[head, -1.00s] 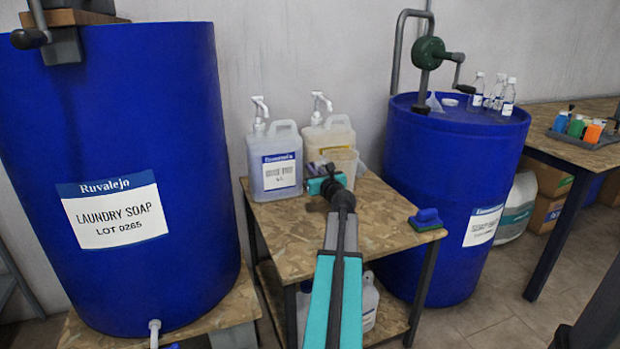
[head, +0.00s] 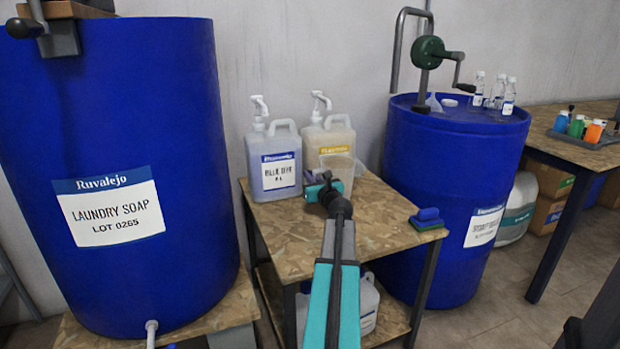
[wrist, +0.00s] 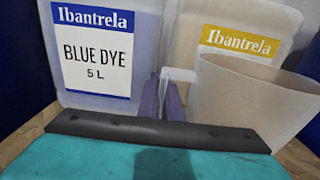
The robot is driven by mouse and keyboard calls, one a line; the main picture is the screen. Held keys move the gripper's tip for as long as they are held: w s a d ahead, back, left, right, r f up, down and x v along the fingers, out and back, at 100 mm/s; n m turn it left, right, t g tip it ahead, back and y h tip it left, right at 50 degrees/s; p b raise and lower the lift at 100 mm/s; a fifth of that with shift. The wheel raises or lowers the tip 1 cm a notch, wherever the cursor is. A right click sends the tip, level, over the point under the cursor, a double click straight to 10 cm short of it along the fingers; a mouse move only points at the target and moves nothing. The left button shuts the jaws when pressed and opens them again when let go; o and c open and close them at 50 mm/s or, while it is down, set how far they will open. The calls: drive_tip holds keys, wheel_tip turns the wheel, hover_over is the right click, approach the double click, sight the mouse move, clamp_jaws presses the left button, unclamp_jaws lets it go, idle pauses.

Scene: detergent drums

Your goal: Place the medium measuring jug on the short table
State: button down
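The measuring jug (head: 341,166), clear and beige-tinted, is at the back of the short table (head: 300,228), in front of the yellow-labelled jerrycan. In the wrist view the jug (wrist: 255,100) fills the right side, upright, with its handle on the left. My gripper (wrist: 166,102) has its purple fingers close together on either side of that handle, apparently gripping it. In the head view my gripper is mostly hidden behind my wrist. The jug's base is hidden, so I cannot tell whether it touches the table top.
A blue dye jerrycan (head: 274,165) and a yellow-labelled jerrycan (head: 328,137) with pumps stand at the table's back. A blue brush (head: 427,219) lies at its right corner. Blue drums stand left (head: 130,200) and right (head: 450,190). The front of the table top is clear.

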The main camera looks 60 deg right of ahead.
drive_tip(key=shift+f, duration=0.1)
drive_tip(key=c, duration=1.9)
unclamp_jaws()
drive_tip(key=shift+c, duration=0.2)
drive_tip(key=shift+p+v, duration=0.95)
drive_tip(key=shift+v, duration=5)
